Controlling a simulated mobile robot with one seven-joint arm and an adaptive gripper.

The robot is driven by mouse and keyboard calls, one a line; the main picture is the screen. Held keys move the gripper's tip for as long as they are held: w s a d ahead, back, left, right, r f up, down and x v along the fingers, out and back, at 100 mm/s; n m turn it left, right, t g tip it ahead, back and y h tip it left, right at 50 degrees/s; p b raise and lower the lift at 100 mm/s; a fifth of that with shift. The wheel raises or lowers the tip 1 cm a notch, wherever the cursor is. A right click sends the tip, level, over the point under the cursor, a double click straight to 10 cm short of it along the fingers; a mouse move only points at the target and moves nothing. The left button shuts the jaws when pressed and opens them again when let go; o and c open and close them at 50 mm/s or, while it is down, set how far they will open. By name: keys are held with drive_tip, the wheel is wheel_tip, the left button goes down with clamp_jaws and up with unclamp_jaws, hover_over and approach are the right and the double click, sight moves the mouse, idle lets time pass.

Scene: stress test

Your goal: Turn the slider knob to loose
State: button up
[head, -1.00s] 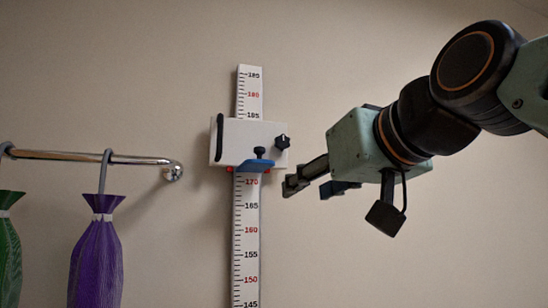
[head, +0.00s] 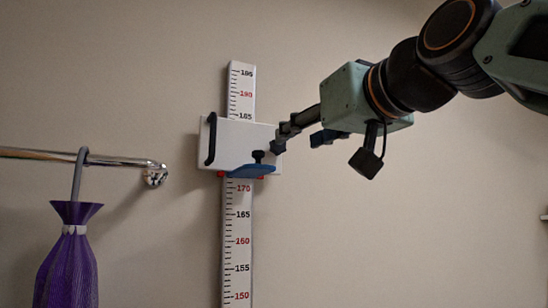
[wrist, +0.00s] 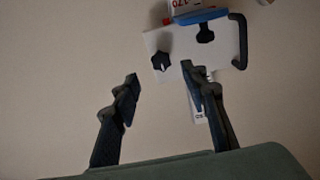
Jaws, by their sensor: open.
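The slider is a white box (head: 232,150) on a vertical measuring scale (head: 238,215). My gripper (head: 298,143) is open and empty at the box's right edge. In the wrist view its fingertips (wrist: 160,74) straddle the knob's line, apparently short of it.
A chrome rail (head: 80,157) on the wall at left carries a closed purple umbrella (head: 68,260). Small red pieces (head: 221,174) sit at the box's lower edge.

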sight(280, 148)
drive_tip(key=p+x, duration=0.1)
drive_tip(key=x, duration=0.7)
drive_tip(key=shift+p, duration=0.4)
drive_tip(key=shift+s, duration=0.1)
drive_tip(key=shift+c, duration=0.3)
clamp_jaws()
